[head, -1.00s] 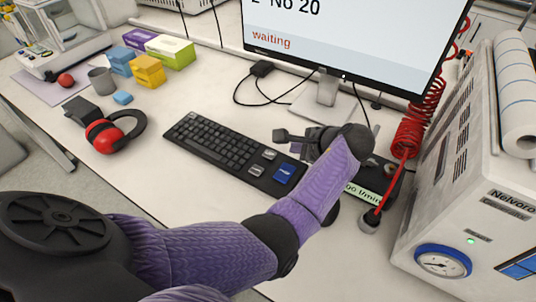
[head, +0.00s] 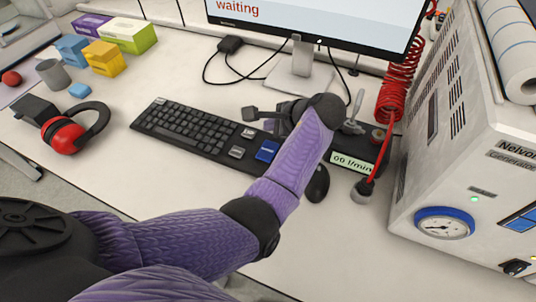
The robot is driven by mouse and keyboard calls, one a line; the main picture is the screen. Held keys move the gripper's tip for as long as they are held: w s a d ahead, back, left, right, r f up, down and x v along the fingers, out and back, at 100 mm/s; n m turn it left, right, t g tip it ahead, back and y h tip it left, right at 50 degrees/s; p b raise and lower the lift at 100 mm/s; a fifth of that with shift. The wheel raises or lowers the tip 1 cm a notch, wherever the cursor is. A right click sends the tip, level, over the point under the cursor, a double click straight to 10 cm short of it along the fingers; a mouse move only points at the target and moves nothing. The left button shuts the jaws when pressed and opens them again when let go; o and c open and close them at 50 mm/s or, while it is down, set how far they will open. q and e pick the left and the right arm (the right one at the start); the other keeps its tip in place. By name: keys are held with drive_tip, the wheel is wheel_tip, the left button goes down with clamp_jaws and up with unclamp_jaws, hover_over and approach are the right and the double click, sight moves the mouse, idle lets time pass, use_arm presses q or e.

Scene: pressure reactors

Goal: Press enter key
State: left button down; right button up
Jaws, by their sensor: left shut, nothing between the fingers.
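A black keyboard (head: 185,129) lies on the white bench below the monitor. At its right end are a large blue key (head: 267,151) and two grey keys, one upper (head: 248,132) and one lower (head: 237,152); I cannot read their labels. My left gripper (head: 249,113) is shut and empty. It appears above and beyond the keyboard's right end, pointing left, just behind the blue and grey keys in the picture. Its height over the keys is hard to tell, and the purple forearm hides what lies right of the blue key. My right gripper is not in view.
The monitor (head: 320,25) reads "waiting". A black mouse (head: 317,183), a flow display box (head: 352,162) and a red coiled hose (head: 396,90) are right of the keyboard, before a white generator (head: 450,130). Red ear muffs (head: 65,135) lie left. The front bench is clear.

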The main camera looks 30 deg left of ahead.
sight(262, 145)
use_arm(q)
wheel_tip(262, 145, down, 4)
drive_tip(key=b, duration=0.3)
drive_tip(key=shift+b, duration=0.4)
drive_tip(key=shift+f, duration=0.9)
idle(0.7)
drive_tip(key=shift+f, duration=0.35)
